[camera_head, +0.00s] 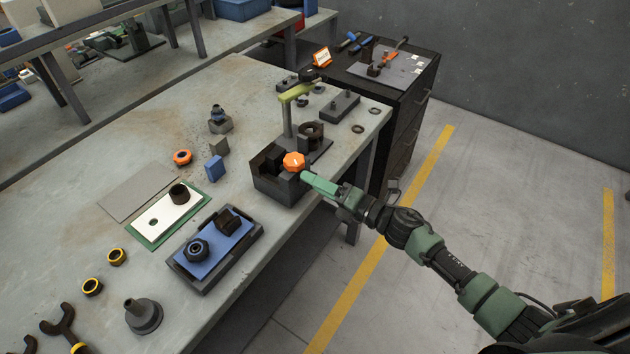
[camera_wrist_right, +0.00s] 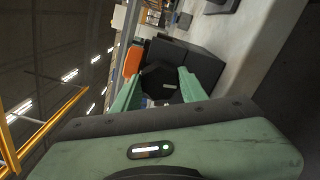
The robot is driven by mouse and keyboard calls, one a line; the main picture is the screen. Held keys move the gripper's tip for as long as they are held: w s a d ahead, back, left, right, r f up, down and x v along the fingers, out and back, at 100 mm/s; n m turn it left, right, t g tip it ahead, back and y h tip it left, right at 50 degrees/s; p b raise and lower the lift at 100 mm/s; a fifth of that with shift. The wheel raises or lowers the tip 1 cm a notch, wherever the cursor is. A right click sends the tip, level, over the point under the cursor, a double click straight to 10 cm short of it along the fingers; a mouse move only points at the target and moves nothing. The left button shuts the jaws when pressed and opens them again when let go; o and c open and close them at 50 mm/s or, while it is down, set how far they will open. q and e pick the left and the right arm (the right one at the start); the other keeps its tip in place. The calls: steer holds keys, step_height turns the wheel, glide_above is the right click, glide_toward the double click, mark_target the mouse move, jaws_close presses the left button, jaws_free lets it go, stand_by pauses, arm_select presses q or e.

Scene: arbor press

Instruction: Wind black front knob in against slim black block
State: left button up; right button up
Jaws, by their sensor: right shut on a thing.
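My right gripper (camera_head: 306,177) reaches in from the right to the front of a dark vise-like fixture (camera_head: 276,187) at the table's edge. In the right wrist view, the fingers of my right gripper (camera_wrist_right: 160,76) are shut on the black front knob (camera_wrist_right: 159,80), one finger on each side. In the head view the fingers hide that knob. An orange knob (camera_head: 293,161) sits on top of the fixture, just above the fingertips; it also shows in the wrist view (camera_wrist_right: 132,61). A dark block (camera_head: 273,158) stands inside the fixture; I cannot tell whether the black knob's screw touches it. My left gripper is out of view.
A press with a yellow-green arm (camera_head: 297,91) stands behind the fixture. A black cabinet (camera_head: 405,115) stands behind. The floor at right is clear.

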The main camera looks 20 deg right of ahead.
steer(key=shift+f+m+p, duration=0.15)
steer(key=shift+m+p, duration=0.6)
steer(key=shift+m, duration=2.6)
steer(key=shift+f+m+p, duration=0.1)
steer(key=shift+m+p, duration=0.65)
steer(key=shift+m, duration=2.6)
steer(key=shift+f, duration=0.1)
steer(key=o, duration=1.4)
steer(key=shift+s+d, duration=0.1)
steer(key=shift+d, duration=0.05)
steer(key=shift+c, duration=0.2)
steer(key=shift+r, duration=0.2)
